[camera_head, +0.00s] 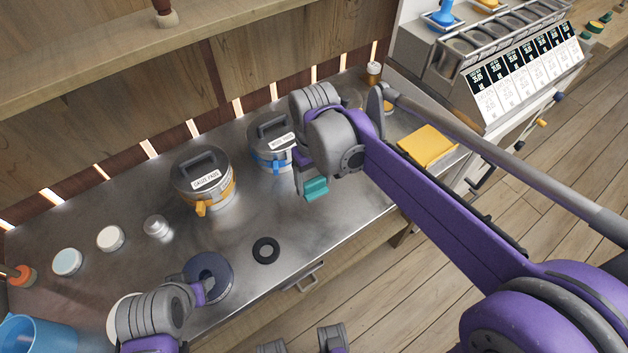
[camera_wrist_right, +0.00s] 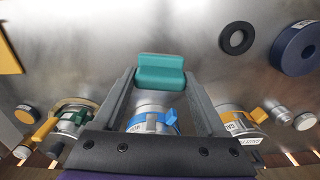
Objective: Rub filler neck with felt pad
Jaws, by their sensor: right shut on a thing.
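My right gripper (camera_head: 312,186) is shut on a teal felt pad (camera_head: 316,189) and holds it over the steel bench, in front of the blue-banded lidded bin. In the right wrist view the pad (camera_wrist_right: 160,72) sits between the two fingertips. I cannot make out for sure which thing is the filler neck; it may be hidden behind my right arm. My left gripper (camera_head: 207,291) is at the front left of the bench, by a dark blue ring-shaped roll (camera_head: 222,272); its jaws are not clear.
The steel bench (camera_head: 330,222) carries an orange-banded lidded bin (camera_head: 203,180), the blue-banded bin (camera_head: 268,150), a black ring (camera_head: 265,250), a small metal tin (camera_head: 157,226) and white-topped jars (camera_head: 110,238). A yellow pad (camera_head: 428,145) lies at the right end. Bare steel lies below the pad.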

